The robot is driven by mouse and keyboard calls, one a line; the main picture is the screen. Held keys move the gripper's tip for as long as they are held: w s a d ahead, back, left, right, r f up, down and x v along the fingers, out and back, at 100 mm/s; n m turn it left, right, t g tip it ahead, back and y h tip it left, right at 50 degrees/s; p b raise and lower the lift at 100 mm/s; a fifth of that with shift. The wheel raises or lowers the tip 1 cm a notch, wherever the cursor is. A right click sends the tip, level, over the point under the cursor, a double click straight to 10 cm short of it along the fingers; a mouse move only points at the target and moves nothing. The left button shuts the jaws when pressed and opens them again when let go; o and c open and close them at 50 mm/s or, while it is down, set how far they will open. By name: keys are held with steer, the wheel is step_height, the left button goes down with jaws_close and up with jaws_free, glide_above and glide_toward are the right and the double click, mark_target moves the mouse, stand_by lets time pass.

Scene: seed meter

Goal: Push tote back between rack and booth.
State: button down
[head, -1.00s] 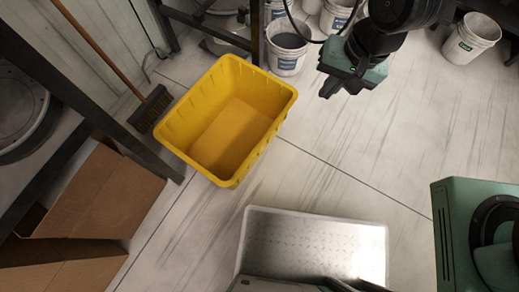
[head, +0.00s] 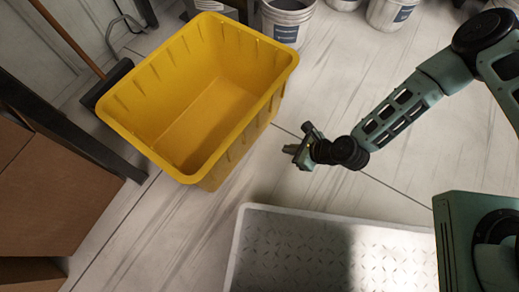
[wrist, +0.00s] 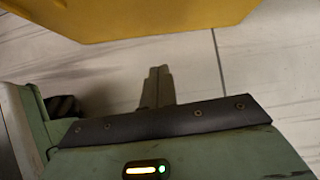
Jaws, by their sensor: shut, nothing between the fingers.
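The yellow tote (head: 207,112) is empty and stands on the floor left of centre in the head view, set at an angle. Its lower side shows along the top of the wrist view (wrist: 150,18). My gripper (head: 292,153) is to the right of the tote's near right side, low over the floor, with a gap of bare floor between them. It is shut and empty; the closed fingers (wrist: 157,85) show in the wrist view, pointing towards the tote. The dark rack frame (head: 75,140) stands left of the tote. I cannot make out the booth for sure.
Several white buckets (head: 287,22) stand behind the tote. A broom (head: 105,85) is close to its left side. Cardboard boxes (head: 40,190) are at the left. My base plate is at the bottom. The floor at the right (head: 370,70) is clear.

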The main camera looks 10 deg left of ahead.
mark_target(252, 143)
steer(key=b+x, duration=0.2)
steer(key=x, duration=0.1)
steer(key=b+x, duration=0.2)
steer(key=x, duration=0.2)
steer(key=b+x, duration=0.2)
steer(key=x, duration=0.2)
steer(key=shift+s+d+f+b, duration=0.25)
steer(key=shift+f+b, duration=0.05)
steer(key=shift+f, duration=0.2)
steer(key=shift+w+a+r+b, duration=0.1)
steer(key=shift+w+a+b, duration=0.2)
steer(key=shift+a, duration=0.25)
steer(key=shift+w+a+b, duration=0.25)
steer(key=shift+a+b, duration=0.15)
steer(key=shift+a, duration=0.2)
steer(key=shift+w+a+r+m+b, duration=0.1)
steer(key=shift+a+m+b, duration=0.05)
steer(key=shift+a, duration=0.2)
steer(key=shift+w+a+r+m+b, duration=0.1)
steer(key=shift+w+a+m+b, duration=0.05)
steer(key=shift+a, duration=0.2)
